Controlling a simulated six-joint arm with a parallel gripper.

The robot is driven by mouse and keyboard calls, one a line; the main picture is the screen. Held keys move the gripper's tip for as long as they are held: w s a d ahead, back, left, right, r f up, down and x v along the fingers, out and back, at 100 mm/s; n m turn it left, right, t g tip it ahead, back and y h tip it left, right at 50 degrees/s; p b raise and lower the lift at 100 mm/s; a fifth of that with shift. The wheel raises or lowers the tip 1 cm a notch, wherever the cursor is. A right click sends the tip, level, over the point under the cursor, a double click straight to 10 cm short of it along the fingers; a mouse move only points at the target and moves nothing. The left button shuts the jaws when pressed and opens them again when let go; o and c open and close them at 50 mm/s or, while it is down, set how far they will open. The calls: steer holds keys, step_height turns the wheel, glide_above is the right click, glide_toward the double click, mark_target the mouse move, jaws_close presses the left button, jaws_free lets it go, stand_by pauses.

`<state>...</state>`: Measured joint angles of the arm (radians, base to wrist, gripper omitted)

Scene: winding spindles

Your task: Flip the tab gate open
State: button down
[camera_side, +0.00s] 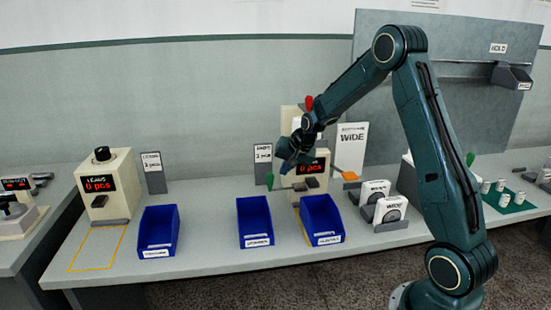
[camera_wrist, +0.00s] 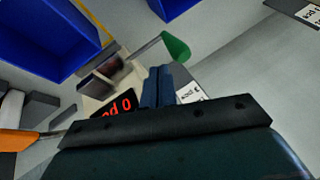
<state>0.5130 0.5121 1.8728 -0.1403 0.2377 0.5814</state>
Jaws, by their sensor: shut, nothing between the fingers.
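The winding machine (camera_side: 322,155) stands mid-bench with a red "0 pcs" display (camera_side: 311,167). It also shows in the wrist view, with its display (camera_wrist: 113,108) partly covered by my gripper. A green-ended lever (camera_side: 270,181) sticks out on its left and an orange-ended lever (camera_side: 349,176) on its right. The wrist view shows the green end (camera_wrist: 176,47) beyond my fingertips and the orange one (camera_wrist: 18,140) at lower left. Dark blocks (camera_side: 312,182) sit below the display; I cannot tell which part is the tab gate. My gripper (camera_side: 284,167) is shut and empty at the machine's upper left (camera_wrist: 157,70).
Blue bins (camera_side: 255,222) (camera_side: 321,220) stand in front of the machine, and another (camera_side: 158,232) stands further left. White packs (camera_side: 390,209) stand on grey holders at right. A second counter machine (camera_side: 108,187) is at left. A label stand (camera_side: 263,163) rises close to my gripper.

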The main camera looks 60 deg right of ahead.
steer(key=d+v, duration=0.1)
steer(key=v, duration=1)
steer(key=shift+s+f, duration=0.15)
steer(key=shift+s, duration=0.2)
steer(key=shift+a, duration=0.15)
steer(key=s+a+r+n, duration=0.3)
steer(key=s+a+r, duration=0.15)
steer(key=a, duration=0.35)
steer(key=s+a+r+n, duration=0.3)
steer(key=s+a, duration=0.3)
steer(key=a, duration=0.1)
steer(key=s+a+n+y, duration=0.1)
steer(key=s+a+n, duration=0.4)
steer(key=s, duration=0.9)
steer(key=a, duration=0.2)
steer(key=shift+a+f+n, duration=0.35)
steer(key=shift+f+n, duration=0.05)
